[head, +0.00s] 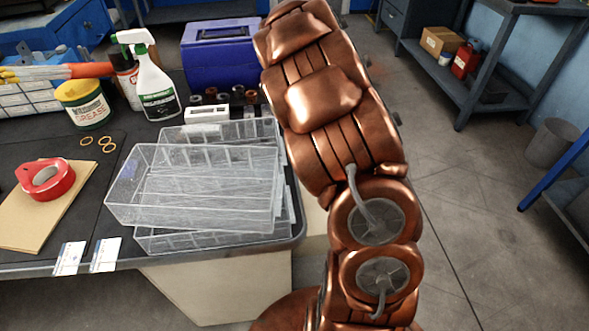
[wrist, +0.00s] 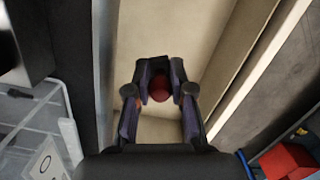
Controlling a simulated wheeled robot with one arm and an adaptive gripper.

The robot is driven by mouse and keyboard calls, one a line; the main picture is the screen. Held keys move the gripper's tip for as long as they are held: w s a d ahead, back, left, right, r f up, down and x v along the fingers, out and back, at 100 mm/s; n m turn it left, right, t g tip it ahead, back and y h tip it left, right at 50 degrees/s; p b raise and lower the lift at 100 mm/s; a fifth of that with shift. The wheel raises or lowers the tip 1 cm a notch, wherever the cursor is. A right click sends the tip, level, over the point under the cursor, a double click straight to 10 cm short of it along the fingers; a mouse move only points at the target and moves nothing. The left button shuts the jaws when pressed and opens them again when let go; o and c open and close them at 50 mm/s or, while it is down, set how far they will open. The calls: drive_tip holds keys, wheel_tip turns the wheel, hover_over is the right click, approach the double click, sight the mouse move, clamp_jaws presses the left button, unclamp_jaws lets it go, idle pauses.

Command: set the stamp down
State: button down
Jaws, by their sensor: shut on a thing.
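In the wrist view my gripper (wrist: 159,88) is shut on a small round dark red thing, which I take to be the stamp (wrist: 160,90). Only its rounded red top shows between the fingertips; the rest is hidden. Below the stamp are beige surfaces (wrist: 205,30) with raised edges, like an open drawer or box. I cannot tell whether the stamp touches them. In the head view my arm hides the gripper and the stamp.
Clear plastic trays (head: 190,185) are stacked at the right end of the dark bench (head: 105,215). Behind them stand a spray bottle (head: 156,88), a grease tub (head: 83,103) and a blue case (head: 220,55). A red tape dispenser (head: 46,178) lies left. Floor (head: 480,220) is open at right.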

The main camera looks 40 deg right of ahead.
wheel_tip(320, 180, down, 16)
drive_tip(key=shift+r, duration=0.2)
idle(0.4)
drive_tip(key=c, duration=1)
unclamp_jaws()
drive_tip(key=shift+f, duration=0.15)
drive_tip(key=r, duration=0.4)
drive_tip(key=s+r, duration=0.1)
drive_tip(key=r, duration=0.7)
drive_tip(key=shift+s+a+r, duration=0.1)
drive_tip(key=shift+s+r, duration=0.05)
drive_tip(key=shift+s, duration=0.05)
